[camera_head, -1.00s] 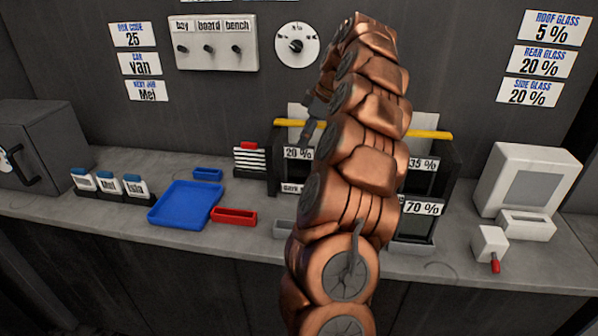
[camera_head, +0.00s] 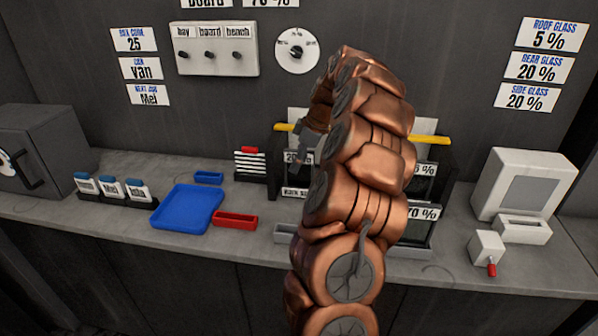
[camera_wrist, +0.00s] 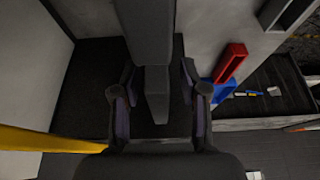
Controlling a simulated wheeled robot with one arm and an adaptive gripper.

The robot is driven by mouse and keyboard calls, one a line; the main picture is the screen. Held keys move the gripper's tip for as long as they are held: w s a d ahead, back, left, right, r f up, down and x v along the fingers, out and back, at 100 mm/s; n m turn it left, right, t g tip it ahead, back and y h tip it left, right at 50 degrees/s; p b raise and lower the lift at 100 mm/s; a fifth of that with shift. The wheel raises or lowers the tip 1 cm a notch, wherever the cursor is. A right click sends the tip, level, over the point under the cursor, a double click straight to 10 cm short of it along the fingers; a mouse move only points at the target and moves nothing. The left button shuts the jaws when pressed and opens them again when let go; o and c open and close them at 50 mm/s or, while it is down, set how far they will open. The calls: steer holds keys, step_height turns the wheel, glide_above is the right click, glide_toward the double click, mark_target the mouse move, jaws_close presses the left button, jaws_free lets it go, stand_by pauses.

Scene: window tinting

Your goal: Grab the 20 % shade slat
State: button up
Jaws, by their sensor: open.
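The black rack (camera_head: 272,172) stands against the wall, mostly behind my copper arm. Its upper left compartment carries the 20 % label (camera_head: 292,157), partly covered by my gripper. I cannot clearly make out the 20 % slat itself. My gripper (camera_head: 305,150) is at the front of that compartment, pointing down. In the wrist view my gripper (camera_wrist: 160,108) has its two fingers apart, with a dark upright piece between them. I cannot tell whether that piece belongs to the rack or is a slat, or whether the fingers touch it.
A white monitor-like box (camera_head: 530,180) and a red-handled box (camera_head: 487,247) stand right.

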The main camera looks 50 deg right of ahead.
steer(key=shift+w+a+f, duration=0.1)
steer(key=shift+w+f, duration=0.1)
steer(key=shift+f, duration=0.3)
jaws_close()
